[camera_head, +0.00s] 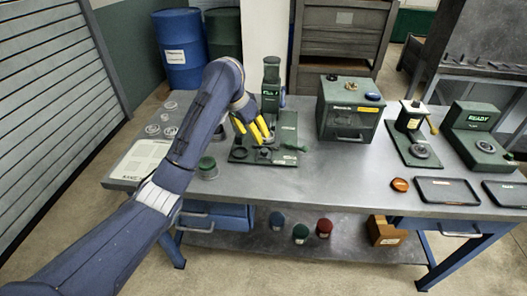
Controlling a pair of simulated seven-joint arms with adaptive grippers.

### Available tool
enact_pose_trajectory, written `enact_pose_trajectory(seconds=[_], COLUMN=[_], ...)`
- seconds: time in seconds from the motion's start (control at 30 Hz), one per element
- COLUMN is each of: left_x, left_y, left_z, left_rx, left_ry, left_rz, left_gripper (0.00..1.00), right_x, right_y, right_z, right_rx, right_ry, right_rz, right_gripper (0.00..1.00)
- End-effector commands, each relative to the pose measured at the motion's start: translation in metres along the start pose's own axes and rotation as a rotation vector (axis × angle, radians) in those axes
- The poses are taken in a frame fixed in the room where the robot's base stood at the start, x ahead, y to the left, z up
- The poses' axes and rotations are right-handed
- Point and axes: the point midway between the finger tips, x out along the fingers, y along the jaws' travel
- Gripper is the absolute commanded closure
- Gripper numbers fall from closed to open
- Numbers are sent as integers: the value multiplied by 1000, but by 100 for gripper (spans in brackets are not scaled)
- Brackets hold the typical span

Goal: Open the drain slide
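My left gripper (256,136), with yellow fingers, comes in from the left over the green grinder (286,128) in the middle of the table. Its fingers look spread apart, with nothing seen between them. They point down at the left part of the grinder's base and hide some of it; whether they touch it I cannot tell. A small green handle-like part (296,147) sticks out at the base's right side. I cannot pick out the drain slide with certainty at this size. My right gripper is not in view.
A green box (351,108) stands right of the grinder. A small press (411,140) and a "READY" station (475,134) stand further right. A green-topped jar (208,167) and a white sheet (143,160) lie left. Dark trays (447,191) sit front right. The front middle is clear.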

Motion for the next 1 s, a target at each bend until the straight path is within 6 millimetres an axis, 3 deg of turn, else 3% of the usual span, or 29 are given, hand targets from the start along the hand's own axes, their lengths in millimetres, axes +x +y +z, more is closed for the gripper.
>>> enact_pose_trajectory(seconds=[0.03, 0.2, 0.47, 0.77, 1.0], left_x=[0, -10, 18, 47, 81], left_y=[0, 2, -7, -13, -15], left_z=[0, -16, -45, -49, -46], left_rx=[0, 15, -119, -221, -220], left_ry=[0, 3, -59, -57, -58], left_rz=[0, -19, -77, -82, -81], left_gripper=[51, 71, 100, 100, 100], right_x=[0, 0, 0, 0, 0], right_y=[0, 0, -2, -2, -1], right_z=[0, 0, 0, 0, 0], right_rx=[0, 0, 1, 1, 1], right_ry=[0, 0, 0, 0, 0], right_rz=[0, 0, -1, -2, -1], right_gripper=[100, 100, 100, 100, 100])
